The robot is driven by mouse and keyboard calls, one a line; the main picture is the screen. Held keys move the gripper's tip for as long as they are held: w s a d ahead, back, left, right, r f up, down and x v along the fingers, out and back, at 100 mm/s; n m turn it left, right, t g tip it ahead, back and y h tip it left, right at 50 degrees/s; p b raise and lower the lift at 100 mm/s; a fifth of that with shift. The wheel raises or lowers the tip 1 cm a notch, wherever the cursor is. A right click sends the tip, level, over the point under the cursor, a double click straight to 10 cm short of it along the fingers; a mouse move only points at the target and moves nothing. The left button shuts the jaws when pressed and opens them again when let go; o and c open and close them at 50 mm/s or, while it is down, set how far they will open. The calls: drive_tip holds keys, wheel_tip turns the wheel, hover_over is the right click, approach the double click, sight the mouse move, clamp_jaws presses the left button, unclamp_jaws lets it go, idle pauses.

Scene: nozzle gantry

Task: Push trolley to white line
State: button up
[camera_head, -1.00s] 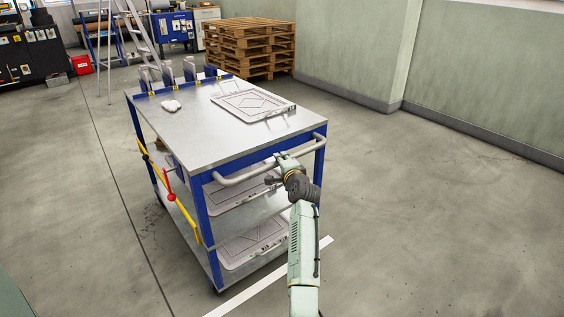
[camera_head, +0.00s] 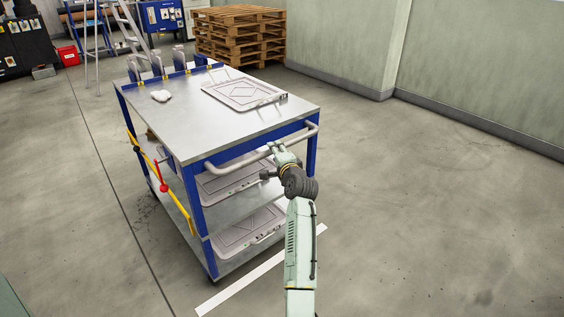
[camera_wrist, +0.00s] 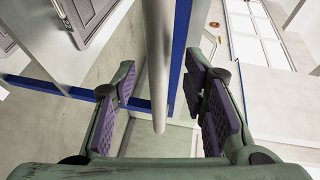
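The trolley (camera_head: 205,122) has a grey top, blue posts and lower shelves, and stands left of centre in the head view. Its grey push handle (camera_head: 228,166) runs along the near side. The white line (camera_head: 262,268) lies on the floor just in front of the trolley's near side. My gripper (camera_head: 281,152) is at the right part of the handle. In the wrist view, the handle bar (camera_wrist: 160,60) passes between the two purple-padded fingers of my gripper (camera_wrist: 162,75). The fingers stand apart with a gap on each side of the bar.
Wooden pallets (camera_head: 240,38) and a ladder stand behind. The floor to the right is clear up to the wall (camera_head: 480,70).

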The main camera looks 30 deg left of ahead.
drive_tip(key=v, duration=0.8)
